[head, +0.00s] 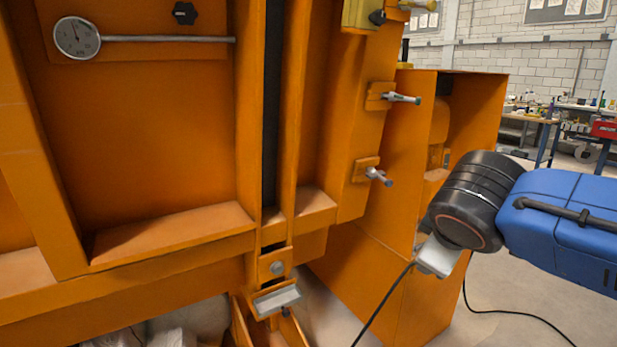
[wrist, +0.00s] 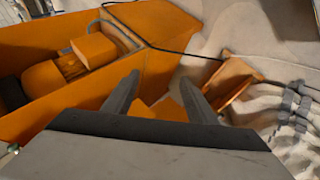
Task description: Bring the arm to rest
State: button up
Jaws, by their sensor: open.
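My arm reaches in from the right in the head view, with a blue link and a black joint in front of the orange machine frame (head: 150,150). My gripper's fingers do not show clearly in the head view. In the wrist view my gripper (wrist: 158,92) is open, its two dark fingers apart with nothing between them. Past the fingers lie orange machine parts and the floor.
An orange housing (head: 375,275) stands close to the left of my arm. A dial gauge (head: 77,38) and two clamp handles (head: 402,98) (head: 379,176) are on the frame. A black cable (head: 385,305) hangs near my arm. Pale sacks or covers (wrist: 290,110) lie right in the wrist view.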

jog(key=s+d+f+m+g+y, duration=0.2)
jog(key=s+d+f+m, duration=0.3)
jog(key=s+f+m, duration=0.4)
jog(key=shift+s+f+m+g+y, duration=0.3)
jog(key=shift+s+f+g, duration=0.85)
jog(key=shift+f, duration=1.85)
jog(key=shift+s+t, duration=0.3)
jog(key=shift+t, duration=0.05)
jog(key=shift+c, duration=0.4)
